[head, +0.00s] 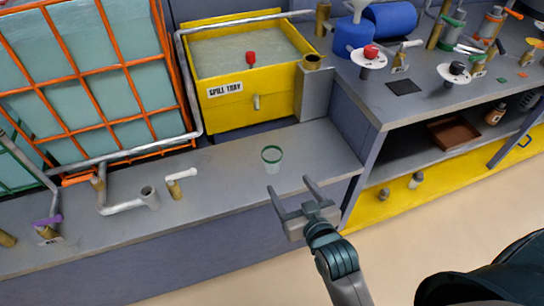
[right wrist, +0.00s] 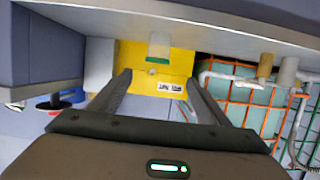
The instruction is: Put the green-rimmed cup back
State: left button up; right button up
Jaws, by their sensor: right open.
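The green-rimmed cup (head: 271,158) is clear and stands upright on the grey ledge (head: 225,188), below the yellow spill tray. It also shows in the right wrist view (right wrist: 158,46), where the scene is upside down, in line with the gap between my fingers. My right gripper (head: 289,187) is open and empty, just in front of the cup, with its fingers pointing towards it and not around it. The fingers also show in the right wrist view (right wrist: 158,80). My left gripper is in neither view.
The yellow spill tray (head: 232,110) stands behind the ledge. An orange cage (head: 95,85) with pale green tanks is at left. A white-handled valve (head: 177,186) and an open pipe end (head: 148,195) stand left of the cup. A grey counter (head: 425,90) with several valves is at right.

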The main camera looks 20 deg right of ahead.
aim_at(272, 157)
jog(key=shift+w, duration=0.2)
jog(key=x, duration=1.1)
jog(key=shift+w+f, duration=0.15)
jog(key=shift+w, duration=0.15)
jog(key=shift+w+f, duration=0.1)
jog(key=shift+w+f, duration=0.1)
jog(key=shift+w, duration=0.1)
jog(key=shift+d+f+x, duration=0.15)
jog(key=shift+f+x, duration=0.05)
jog(key=shift+x, duration=0.95)
jog(key=shift+d+f+x, duration=0.15)
jog(key=shift+x, duration=1.05)
jog(key=shift+s, duration=0.1)
jog(key=c, duration=1.2)
